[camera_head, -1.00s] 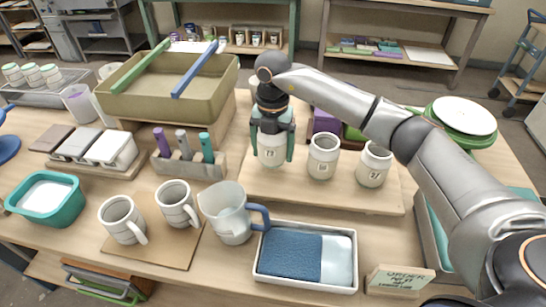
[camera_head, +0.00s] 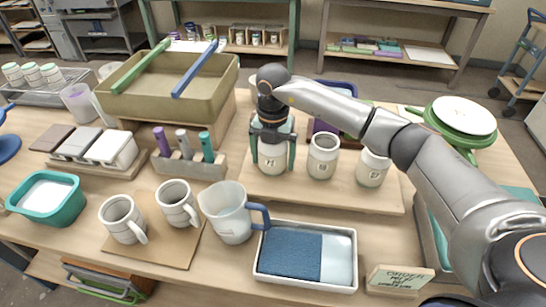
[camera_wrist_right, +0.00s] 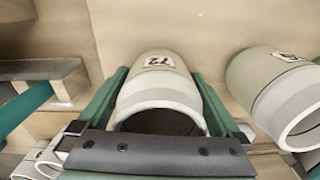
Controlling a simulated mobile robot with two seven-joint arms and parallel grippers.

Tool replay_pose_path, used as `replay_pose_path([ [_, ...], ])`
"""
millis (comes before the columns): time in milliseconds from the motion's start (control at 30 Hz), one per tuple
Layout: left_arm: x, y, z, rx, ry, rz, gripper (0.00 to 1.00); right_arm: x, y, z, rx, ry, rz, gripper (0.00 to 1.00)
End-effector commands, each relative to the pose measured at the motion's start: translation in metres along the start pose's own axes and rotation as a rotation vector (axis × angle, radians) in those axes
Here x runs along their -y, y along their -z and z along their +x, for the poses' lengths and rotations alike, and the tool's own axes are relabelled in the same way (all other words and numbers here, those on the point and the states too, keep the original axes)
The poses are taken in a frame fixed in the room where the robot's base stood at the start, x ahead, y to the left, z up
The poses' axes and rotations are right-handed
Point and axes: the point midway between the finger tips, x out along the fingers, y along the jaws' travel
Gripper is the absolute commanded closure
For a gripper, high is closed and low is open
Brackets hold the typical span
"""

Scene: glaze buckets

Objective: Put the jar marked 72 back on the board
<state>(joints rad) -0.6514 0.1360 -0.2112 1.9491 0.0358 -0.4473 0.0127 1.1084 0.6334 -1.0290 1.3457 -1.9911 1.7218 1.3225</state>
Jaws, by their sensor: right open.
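The jar marked 72 (camera_head: 271,160) is white and stands upright on the wooden board (camera_head: 320,191), at its left end. In the right wrist view the jar (camera_wrist_right: 159,83) shows its open mouth and its 72 label. My right gripper (camera_head: 273,150) is open around the jar, with one green finger on either side. In the right wrist view the fingers of the gripper (camera_wrist_right: 158,95) flank the jar; whether either touches it is hard to tell. My left gripper is not in view.
Two similar jars stand to the right on the board, a middle one (camera_head: 323,157) and a right one (camera_head: 371,169). A grey holder with coloured handles (camera_head: 188,167) is close on the left. A measuring jug (camera_head: 228,214) and a white-rimmed tray (camera_head: 305,282) are in front.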

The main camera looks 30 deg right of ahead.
Motion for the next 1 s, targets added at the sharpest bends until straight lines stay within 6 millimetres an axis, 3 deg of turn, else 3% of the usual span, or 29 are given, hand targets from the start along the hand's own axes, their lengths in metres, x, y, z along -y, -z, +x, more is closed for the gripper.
replay_pose_path([
  [533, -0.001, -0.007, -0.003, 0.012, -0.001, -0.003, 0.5, -0.001, -0.001, -0.104, 0.003, -0.004, 0.001, 0.0],
  [700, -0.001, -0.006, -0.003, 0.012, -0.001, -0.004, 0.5, 0.0, 0.0, -0.118, 0.001, -0.002, 0.001, 0.0],
  [1000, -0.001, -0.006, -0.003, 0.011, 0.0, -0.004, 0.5, 0.0, 0.0, -0.12, 0.0, -0.001, 0.0, 0.0],
])
